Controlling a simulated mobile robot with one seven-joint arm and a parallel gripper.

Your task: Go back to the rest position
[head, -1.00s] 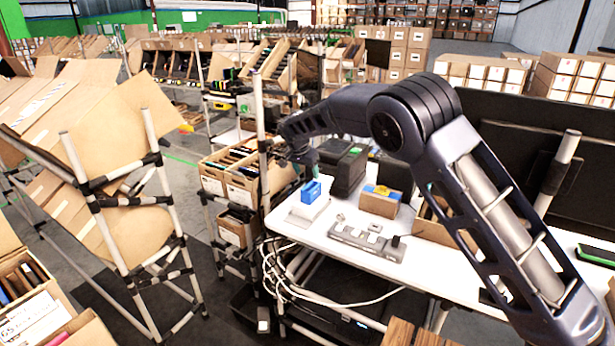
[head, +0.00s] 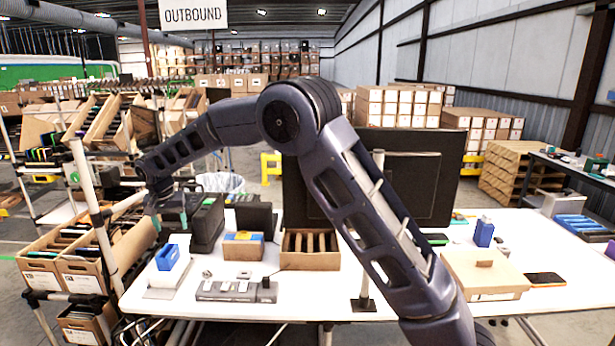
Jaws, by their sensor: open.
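My arm rises from the lower right of the head view, bends at a high elbow and reaches left over the white table (head: 330,306). My gripper (head: 155,218) hangs at the left end of the table, pointing down, near a dark box-shaped device. It is small in the view; its fingers are apart and I see nothing held between them. A blue block (head: 168,257) on a light stand (head: 165,281) is just below and to the right of it.
A flat carton (head: 484,274) lies at right. File boxes (head: 85,266) on a rack stand left of the table.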

